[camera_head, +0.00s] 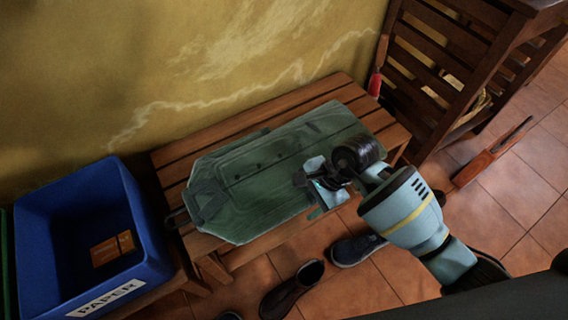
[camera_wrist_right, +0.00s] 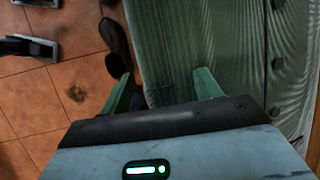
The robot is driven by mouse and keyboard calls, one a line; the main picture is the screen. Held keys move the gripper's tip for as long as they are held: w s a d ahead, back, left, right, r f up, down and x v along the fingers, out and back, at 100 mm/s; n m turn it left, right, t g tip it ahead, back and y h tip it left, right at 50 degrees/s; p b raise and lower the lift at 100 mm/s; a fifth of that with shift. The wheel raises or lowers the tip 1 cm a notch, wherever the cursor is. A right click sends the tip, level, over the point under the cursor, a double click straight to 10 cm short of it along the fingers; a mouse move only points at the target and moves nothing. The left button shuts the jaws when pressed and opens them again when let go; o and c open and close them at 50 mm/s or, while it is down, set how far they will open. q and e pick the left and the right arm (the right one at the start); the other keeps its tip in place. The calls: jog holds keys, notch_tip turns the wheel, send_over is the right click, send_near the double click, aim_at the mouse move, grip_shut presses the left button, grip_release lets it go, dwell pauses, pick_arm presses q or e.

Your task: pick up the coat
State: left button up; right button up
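The green coat (camera_head: 262,165) lies flat on the slatted wooden bench (camera_head: 385,133), with dark buttons along its middle. My right gripper (camera_head: 310,196) is at the coat's near edge, toward its right part. In the right wrist view the two fingers of the gripper (camera_wrist_right: 164,78) are apart, with the edge of the coat (camera_wrist_right: 235,45) reaching between them. Whether the fingers touch the cloth cannot be told. My left gripper is not in view.
A blue bin (camera_head: 145,215) labelled PAPER, with a small brown box (camera_head: 112,248) inside, stands left of the bench. Dark shoes (camera_head: 290,290) lie on the tiled floor in front. A slatted wooden rack (camera_head: 440,60) stands at the right. The yellow wall (camera_head: 200,60) is behind.

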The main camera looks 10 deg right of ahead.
grip_shut()
jog(key=shift+w, duration=0.1)
jog(key=shift+r, duration=0.15)
